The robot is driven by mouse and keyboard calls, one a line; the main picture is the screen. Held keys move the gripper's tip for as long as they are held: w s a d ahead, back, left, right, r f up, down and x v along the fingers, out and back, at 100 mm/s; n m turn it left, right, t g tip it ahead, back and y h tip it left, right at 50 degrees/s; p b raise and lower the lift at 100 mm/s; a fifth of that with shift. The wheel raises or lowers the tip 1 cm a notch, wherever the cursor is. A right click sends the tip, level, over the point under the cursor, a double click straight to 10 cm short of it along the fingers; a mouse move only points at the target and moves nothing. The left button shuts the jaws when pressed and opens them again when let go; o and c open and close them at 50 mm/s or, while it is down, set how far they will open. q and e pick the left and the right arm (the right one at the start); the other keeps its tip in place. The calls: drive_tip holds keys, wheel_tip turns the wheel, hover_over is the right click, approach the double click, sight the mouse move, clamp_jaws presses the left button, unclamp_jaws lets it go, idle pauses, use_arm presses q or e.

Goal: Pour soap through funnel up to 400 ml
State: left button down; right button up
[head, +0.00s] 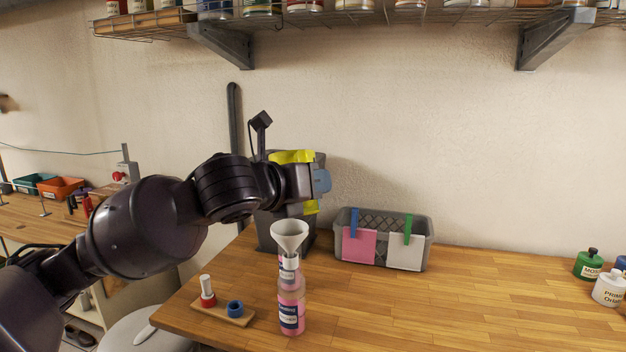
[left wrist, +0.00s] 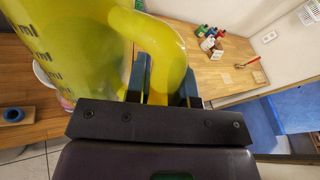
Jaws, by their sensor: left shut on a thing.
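My left gripper (head: 320,181) is shut on the handle of a translucent yellow measuring jug (head: 292,156). In the head view the wrist hides most of the jug; in the left wrist view its wall (left wrist: 75,60) carries dark ml marks and its handle (left wrist: 165,45) lies between the fingers. I cannot tell the liquid level in the jug. A pale funnel (head: 289,235) stands upright above a clear bottle (head: 291,303) with pink liquid and a label, on the bench. The jug is above and behind the funnel in the picture, apart from it. My right gripper is not in view.
A small wooden board (head: 235,318) with a red-and-white piece and a blue ring lies left of the bottle. A grey basket (head: 345,222) with pink and white cards stands behind right. A dark bin (head: 266,236) is behind. The bench's right side (head: 450,310) is mostly clear.

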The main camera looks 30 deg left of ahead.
use_arm(q)
drive_tip(key=shift+r, duration=0.1)
drive_tip(key=shift+r+n+g+h+p, duration=0.3)
drive_tip(key=shift+r+n+g+p, duration=0.4)
drive_tip(key=shift+p, duration=0.35)
drive_tip(key=shift+r, duration=0.15)
drive_tip(key=shift+w+a+n+g+h, duration=0.3)
drive_tip(key=shift+n+g, duration=0.3)
drive_tip(key=shift+n, duration=0.2)
drive_tip(key=shift+w+a+f+n+g+h, duration=0.2)
drive_tip(key=shift+w+a+n+g+h, duration=0.15)
drive_tip(key=shift+n+g, duration=0.3)
